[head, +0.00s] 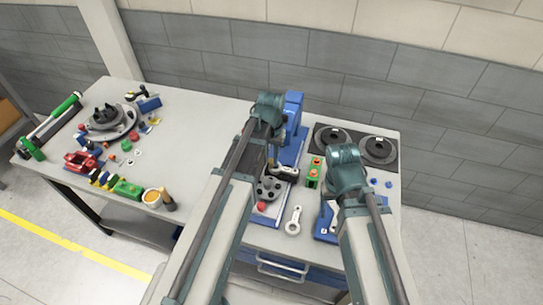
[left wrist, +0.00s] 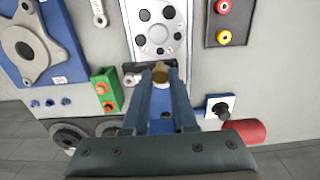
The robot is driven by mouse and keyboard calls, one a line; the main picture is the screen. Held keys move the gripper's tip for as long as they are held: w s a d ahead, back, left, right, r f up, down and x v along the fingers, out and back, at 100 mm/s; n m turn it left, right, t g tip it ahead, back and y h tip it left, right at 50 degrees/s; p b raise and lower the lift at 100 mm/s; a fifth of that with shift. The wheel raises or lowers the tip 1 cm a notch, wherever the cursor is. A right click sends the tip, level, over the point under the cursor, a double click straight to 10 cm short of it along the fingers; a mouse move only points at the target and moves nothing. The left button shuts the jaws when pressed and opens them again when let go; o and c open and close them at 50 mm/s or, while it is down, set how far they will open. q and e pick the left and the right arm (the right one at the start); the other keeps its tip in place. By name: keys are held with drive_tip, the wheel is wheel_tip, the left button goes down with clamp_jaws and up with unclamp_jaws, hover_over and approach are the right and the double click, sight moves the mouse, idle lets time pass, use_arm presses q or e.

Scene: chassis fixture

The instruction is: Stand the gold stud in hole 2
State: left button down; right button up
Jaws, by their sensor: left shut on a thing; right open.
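The gold stud (left wrist: 160,72) is between the fingertips of my left gripper (left wrist: 161,82), shut on it, in the left wrist view. The grey round plate (left wrist: 160,28) with several dark holes lies just beyond the stud. I cannot read hole numbers or tell whether the stud touches anything. In the head view the round plate (head: 268,188) lies on a blue and white fixture, close to my left gripper (head: 271,160); the stud cannot be made out there. My right gripper (head: 343,185) is over the right part of the table, its fingertips mostly hidden by its own arm.
A green block with orange tops (head: 314,172) stands right of the round plate. A blue tray with a grey flange (left wrist: 40,42), a red cylinder (left wrist: 245,132) and a dark tray with red and yellow knobs (left wrist: 223,22) lie around. A grey link (head: 294,221) lies near the front edge.

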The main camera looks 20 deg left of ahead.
use_arm(q)
drive_tip(key=shift+s+a+f, duration=0.1)
drive_tip(key=shift+s+f, duration=0.05)
drive_tip(key=shift+s, duration=0.05)
drive_tip(key=shift+w+f+b, duration=0.1)
drive_tip(key=shift+f+b, duration=0.4)
drive_tip(key=shift+b, duration=0.1)
wheel_tip(320, 180, down, 3)
drive_tip(key=b, duration=0.3)
drive_tip(key=shift+f, duration=0.2)
use_arm(e)
wheel_tip(320, 180, down, 5)
drive_tip(key=shift+s+r, duration=0.15)
drive_tip(key=shift+r, duration=0.05)
use_arm(q)
drive_tip(key=shift+f+b, duration=0.1)
drive_tip(key=shift+b, duration=0.25)
use_arm(e)
drive_tip(key=shift+f, duration=0.15)
use_arm(q)
drive_tip(key=shift+f+b, duration=1.05)
use_arm(e)
drive_tip(key=shift+f, duration=1.05)
use_arm(q)
drive_tip(key=shift+f, duration=0.1)
use_arm(e)
drive_tip(key=shift+f, duration=0.1)
